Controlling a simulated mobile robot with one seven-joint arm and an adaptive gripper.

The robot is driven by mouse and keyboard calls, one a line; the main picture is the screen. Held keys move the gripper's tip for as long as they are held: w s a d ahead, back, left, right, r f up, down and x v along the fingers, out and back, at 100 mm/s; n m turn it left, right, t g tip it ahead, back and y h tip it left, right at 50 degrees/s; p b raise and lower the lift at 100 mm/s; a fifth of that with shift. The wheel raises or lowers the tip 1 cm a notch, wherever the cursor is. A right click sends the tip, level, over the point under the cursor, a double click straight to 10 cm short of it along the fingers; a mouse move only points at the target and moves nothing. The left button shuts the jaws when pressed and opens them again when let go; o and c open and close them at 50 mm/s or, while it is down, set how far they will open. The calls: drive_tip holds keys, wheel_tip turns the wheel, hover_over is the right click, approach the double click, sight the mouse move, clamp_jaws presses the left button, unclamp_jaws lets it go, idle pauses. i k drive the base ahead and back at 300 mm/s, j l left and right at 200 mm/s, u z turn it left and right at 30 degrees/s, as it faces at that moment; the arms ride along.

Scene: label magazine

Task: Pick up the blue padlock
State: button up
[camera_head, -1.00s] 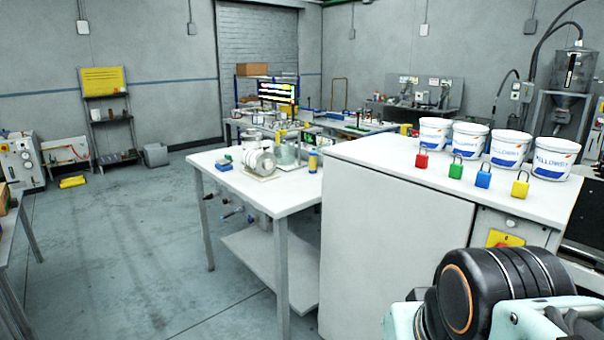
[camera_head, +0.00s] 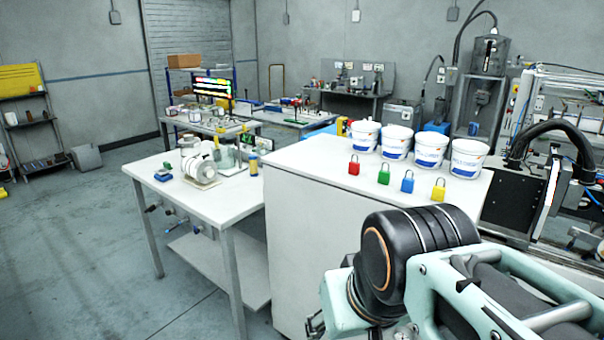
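The blue padlock (camera_head: 407,182) stands upright on the white top of the cabinet (camera_head: 300,160). It is third from the left in a row, between a green padlock (camera_head: 383,175) and a yellow padlock (camera_head: 438,190). A red padlock (camera_head: 354,165) is at the left end. They stand apart from one another. My arm fills the lower right, in front of and below the row, touching none of them. Only a small dark part that looks like my gripper (camera_head: 315,325) shows at the bottom edge. Its fingertips are mostly hidden, so its opening cannot be told.
Several white buckets (camera_head: 430,149) stand close behind the padlocks. A lower white table (camera_head: 205,200) with bottles and parts adjoins the cabinet on the left. Black machinery (camera_head: 520,195) is to the right. The left part of the cabinet top is clear, as is the floor at left.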

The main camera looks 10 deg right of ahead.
sight(408, 184)
drive_tip(key=z, duration=0.5)
drive_tip(key=i+j+z, duration=0.1)
drive_tip(key=i+z, duration=0.2)
drive_tip(key=z, duration=0.15)
drive_tip(key=i+j+z, duration=0.2)
drive_tip(key=z, duration=0.25)
